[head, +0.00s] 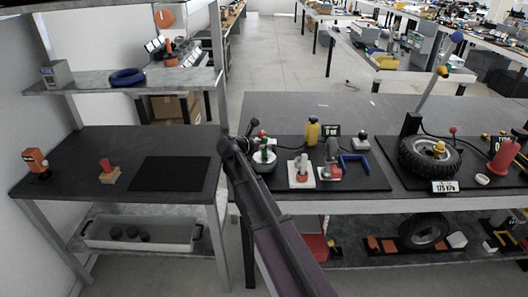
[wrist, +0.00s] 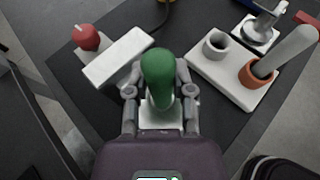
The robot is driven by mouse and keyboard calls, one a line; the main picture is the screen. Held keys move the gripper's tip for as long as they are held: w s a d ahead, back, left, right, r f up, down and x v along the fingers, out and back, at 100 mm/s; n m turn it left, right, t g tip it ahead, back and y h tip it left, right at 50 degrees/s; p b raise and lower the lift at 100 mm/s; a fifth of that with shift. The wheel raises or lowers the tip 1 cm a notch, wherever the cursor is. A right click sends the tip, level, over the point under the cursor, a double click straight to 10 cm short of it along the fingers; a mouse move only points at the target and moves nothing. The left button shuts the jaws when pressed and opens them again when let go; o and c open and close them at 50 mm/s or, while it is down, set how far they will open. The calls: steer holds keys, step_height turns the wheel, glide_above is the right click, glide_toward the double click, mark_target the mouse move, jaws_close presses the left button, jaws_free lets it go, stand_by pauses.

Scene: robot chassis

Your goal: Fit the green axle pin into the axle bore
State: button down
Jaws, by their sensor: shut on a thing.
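The green axle pin (wrist: 158,72) stands between the fingers of my gripper (wrist: 160,92) in the wrist view, its rounded end toward the camera. The gripper is shut on it. A white piece (wrist: 160,118) shows just beneath the pin; whether they touch is unclear. Right of the gripper is a white block (wrist: 228,88) with an empty raised white collar (wrist: 214,43) and an orange collar (wrist: 256,74) holding a pale rod. I cannot tell which opening is the axle bore. In the head view the gripper (head: 258,148) is over the dark mat, left of the white block (head: 300,180), partly hidden by my arm.
A white bar (wrist: 118,58) and a red knob (wrist: 87,38) are left of the gripper. In the head view a yellow piece (head: 313,131), a blue bracket (head: 354,164) and a wheel (head: 430,157) stand right of it. The left bench has a clear black mat (head: 171,173).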

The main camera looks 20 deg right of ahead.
steer(key=shift+f+b, duration=0.65)
steer(key=shift+f, duration=0.3)
steer(key=shift+f, duration=0.15)
steer(key=shift+c, duration=2.4)
jaws_free()
steer(key=shift+r, duration=0.2)
steer(key=shift+s+a+r, duration=0.1)
steer(key=shift+a+r, duration=0.05)
steer(key=shift+a, duration=0.1)
steer(key=p+v, duration=0.4)
steer(key=v, duration=0.7)
steer(key=shift+a+p, duration=0.2)
steer(key=shift+p, duration=0.1)
